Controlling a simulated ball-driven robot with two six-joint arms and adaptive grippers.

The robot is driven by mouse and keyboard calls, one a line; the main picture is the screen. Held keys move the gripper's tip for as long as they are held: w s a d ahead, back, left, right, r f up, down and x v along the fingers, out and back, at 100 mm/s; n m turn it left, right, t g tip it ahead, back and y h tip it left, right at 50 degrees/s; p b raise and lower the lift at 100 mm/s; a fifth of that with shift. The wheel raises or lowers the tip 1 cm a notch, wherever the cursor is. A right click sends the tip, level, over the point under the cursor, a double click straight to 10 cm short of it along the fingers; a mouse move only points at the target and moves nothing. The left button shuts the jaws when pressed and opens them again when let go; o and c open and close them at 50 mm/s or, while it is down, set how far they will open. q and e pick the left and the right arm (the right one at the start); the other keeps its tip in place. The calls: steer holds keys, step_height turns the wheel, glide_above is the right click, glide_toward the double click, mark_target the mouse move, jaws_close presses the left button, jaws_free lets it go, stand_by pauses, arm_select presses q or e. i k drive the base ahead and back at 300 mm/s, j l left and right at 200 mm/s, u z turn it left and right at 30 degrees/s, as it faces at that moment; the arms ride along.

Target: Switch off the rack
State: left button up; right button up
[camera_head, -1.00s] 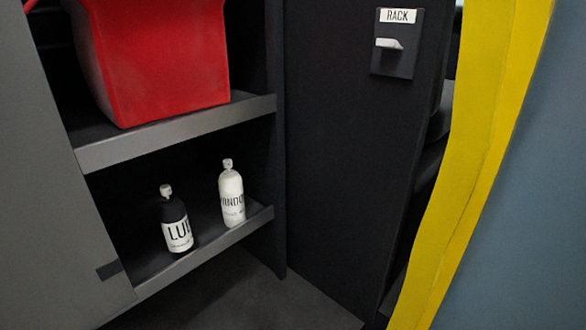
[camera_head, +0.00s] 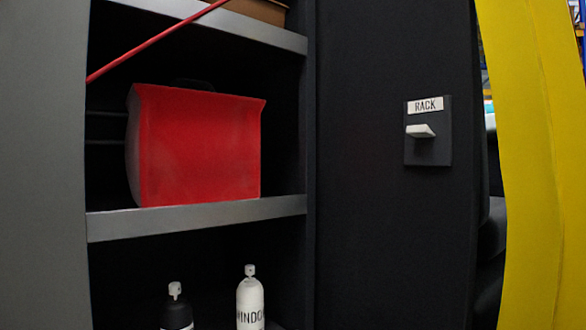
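The rack switch (camera_head: 421,131) is a white lever on a dark plate (camera_head: 428,155) fixed to a black panel, right of the middle in the head view. A white label reading RACK (camera_head: 425,106) sits at the top of the plate. The lever sticks out from the plate, its outer end toward the left; whether this is on or off I cannot tell. Neither of my grippers is in view.
Left of the black panel (camera_head: 370,230) stands a shelf unit (camera_head: 200,217) with a red container (camera_head: 200,147). A black bottle (camera_head: 177,310) and a white bottle (camera_head: 250,300) are below. A yellow upright (camera_head: 530,170) stands at the right. The space before the switch looks clear.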

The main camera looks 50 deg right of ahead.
mark_target(416, 131)
steer(key=k+l+z, duration=0.1)
steer(key=l+z, duration=1.15)
steer(key=k+j, duration=0.05)
steer(key=j, duration=0.05)
